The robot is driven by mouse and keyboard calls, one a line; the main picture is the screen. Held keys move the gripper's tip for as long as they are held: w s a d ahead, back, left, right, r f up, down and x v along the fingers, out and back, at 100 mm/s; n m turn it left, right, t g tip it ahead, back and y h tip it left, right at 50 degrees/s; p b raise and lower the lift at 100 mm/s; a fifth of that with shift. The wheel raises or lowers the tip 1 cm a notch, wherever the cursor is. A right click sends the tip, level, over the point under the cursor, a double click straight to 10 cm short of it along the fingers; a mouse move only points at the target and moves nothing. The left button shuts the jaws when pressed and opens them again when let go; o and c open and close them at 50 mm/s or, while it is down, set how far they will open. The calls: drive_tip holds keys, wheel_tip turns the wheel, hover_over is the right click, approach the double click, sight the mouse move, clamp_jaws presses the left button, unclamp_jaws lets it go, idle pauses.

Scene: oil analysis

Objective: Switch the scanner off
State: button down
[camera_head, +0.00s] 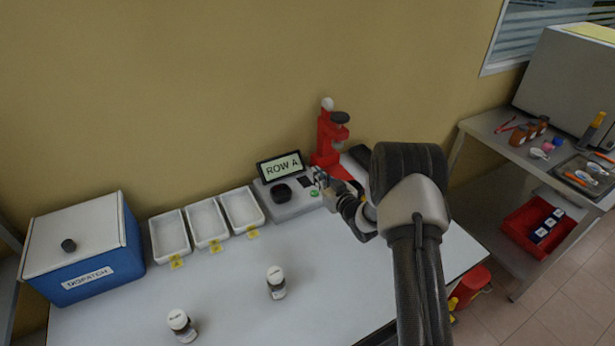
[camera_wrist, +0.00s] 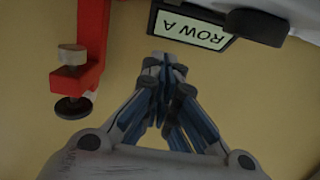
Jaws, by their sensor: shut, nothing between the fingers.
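The scanner (camera_head: 298,208) is a grey box at the back of the table, with a round black well and a green button (camera_head: 314,193) at its right front. Its tilted display (camera_head: 281,166) is lit and reads "ROW A". In the wrist view the display (camera_wrist: 194,27) shows upside down at the top, beyond the fingertips. My gripper (camera_head: 319,176) is at the scanner's right end, close to the green button; I cannot tell whether it touches. In the wrist view my gripper (camera_wrist: 164,62) is shut with nothing between its fingertips. The button is not visible there.
A red press (camera_head: 328,135) stands behind and right of the scanner; it also fills the left of the wrist view (camera_wrist: 92,40). Two jars (camera_head: 276,284) stand in front.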

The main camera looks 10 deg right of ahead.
drive_tip(key=b, duration=0.1)
hover_over(307, 182)
drive_tip(key=shift+s+f, duration=0.15)
drive_tip(key=shift+f, duration=0.45)
wheel_tip(307, 182, down, 3)
drive_tip(key=shift+d+r+b, duration=0.1)
drive_tip(key=shift+b, duration=0.45)
drive_tip(key=shift+f, duration=0.45)
